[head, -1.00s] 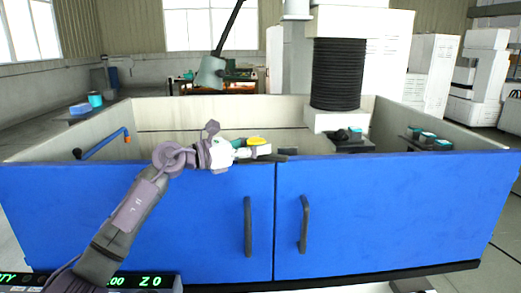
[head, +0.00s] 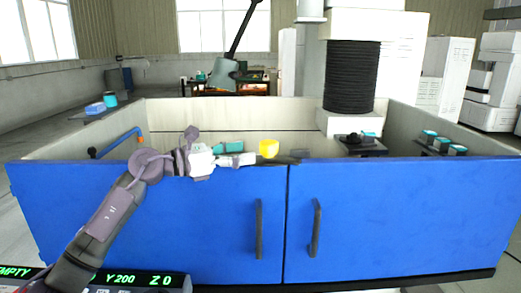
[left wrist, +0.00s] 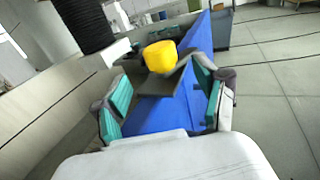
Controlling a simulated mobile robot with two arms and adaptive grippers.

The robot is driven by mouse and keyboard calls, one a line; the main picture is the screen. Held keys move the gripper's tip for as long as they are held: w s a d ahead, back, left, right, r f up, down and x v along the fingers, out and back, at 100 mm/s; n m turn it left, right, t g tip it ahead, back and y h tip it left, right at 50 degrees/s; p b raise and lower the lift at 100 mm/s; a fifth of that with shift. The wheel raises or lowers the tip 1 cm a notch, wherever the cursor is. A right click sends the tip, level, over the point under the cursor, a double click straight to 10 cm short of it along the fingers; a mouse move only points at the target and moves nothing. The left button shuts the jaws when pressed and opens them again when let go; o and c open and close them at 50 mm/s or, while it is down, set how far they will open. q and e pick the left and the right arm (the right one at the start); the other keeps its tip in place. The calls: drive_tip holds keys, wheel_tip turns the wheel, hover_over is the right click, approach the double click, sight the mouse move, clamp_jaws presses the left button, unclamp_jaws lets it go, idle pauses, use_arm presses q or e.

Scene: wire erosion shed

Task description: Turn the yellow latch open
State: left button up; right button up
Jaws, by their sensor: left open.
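The yellow latch (head: 269,149) stands at the top edge of the blue doors, close to the seam between them. In the left wrist view the latch (left wrist: 160,56) is a rounded yellow piece on a dark flat plate (left wrist: 165,82). My left gripper (head: 235,154) is just left of the latch in the head view, pointing at it. In the left wrist view my left gripper (left wrist: 162,100) has its teal-padded fingers spread apart, with nothing between the pads. The latch is beyond the fingertips, apart from them. My right gripper is in neither view.
The blue left door (head: 150,225) and right door (head: 400,220) have dark upright handles. Behind them is a pale-walled tank (head: 220,115) with a black bellows column (head: 350,75). Small dark fixtures (head: 362,143) stand at right.

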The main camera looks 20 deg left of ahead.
use_arm(q)
drive_tip(key=shift+v, duration=2.4)
